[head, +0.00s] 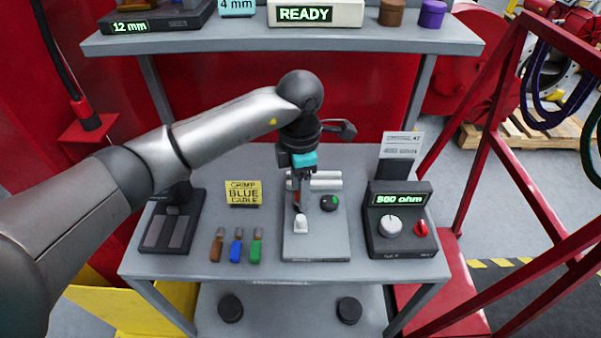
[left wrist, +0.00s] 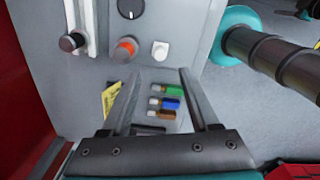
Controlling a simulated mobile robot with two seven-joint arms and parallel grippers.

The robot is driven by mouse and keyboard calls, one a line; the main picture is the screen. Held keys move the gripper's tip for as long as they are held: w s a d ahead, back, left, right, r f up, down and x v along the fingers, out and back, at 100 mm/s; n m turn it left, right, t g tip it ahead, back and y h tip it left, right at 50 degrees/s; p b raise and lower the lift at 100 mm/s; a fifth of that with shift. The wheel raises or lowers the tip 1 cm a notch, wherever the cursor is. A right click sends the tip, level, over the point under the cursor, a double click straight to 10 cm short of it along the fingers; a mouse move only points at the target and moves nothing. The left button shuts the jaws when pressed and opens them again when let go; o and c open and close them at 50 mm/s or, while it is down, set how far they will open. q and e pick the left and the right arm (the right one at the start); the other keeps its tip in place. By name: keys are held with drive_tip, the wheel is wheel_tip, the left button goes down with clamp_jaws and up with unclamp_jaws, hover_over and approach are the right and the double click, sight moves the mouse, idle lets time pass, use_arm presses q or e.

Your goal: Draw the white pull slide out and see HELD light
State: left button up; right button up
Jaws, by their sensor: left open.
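The panel (head: 316,247) at the middle of the bench carries a small white knob-like piece (head: 301,224) near its front. This white piece also shows in the left wrist view (left wrist: 160,50). I cannot tell whether it or the white rails (head: 327,181) at the back are the pull slide. In the left wrist view a dark-tipped knob (left wrist: 73,42) sits on the rail. My left gripper (head: 304,188) is over the panel, pointing down and partly hiding it. Its fingers (left wrist: 158,75) are open and empty. I see no readable HELD light.
A dark round dial (head: 329,203) and a red-orange control (left wrist: 126,48) share the panel. Brown, blue and green connectors (head: 236,248) and a yellow note (head: 242,192) are to the left. A 500 ohm box (head: 400,243) stands right. A shelf (head: 350,40) runs above.

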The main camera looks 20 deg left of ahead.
sight(300, 218)
use_arm(q)
wheel_tip(300, 218, down, 10)
drive_tip(key=shift+f, duration=0.1)
idle(0.4)
clamp_jaws()
drive_tip(key=shift+s+d+p, duration=0.25)
drive_tip(key=shift+s+p, duration=0.25)
drive_tip(key=shift+s, duration=0.25)
drive_tip(key=shift+s+d+p, duration=0.2)
drive_tip(key=shift+s+p, duration=0.25)
drive_tip(key=shift+s, duration=0.3)
drive_tip(key=shift+w+a+b, duration=0.2)
drive_tip(key=shift+w+b, duration=0.5)
drive_tip(key=shift+w, duration=0.05)
drive_tip(key=shift+w+a+b, duration=0.2)
drive_tip(key=shift+w+b, duration=0.5)
drive_tip(key=shift+o, duration=1.4)
unclamp_jaws()
drive_tip(key=shift+r, duration=0.2)
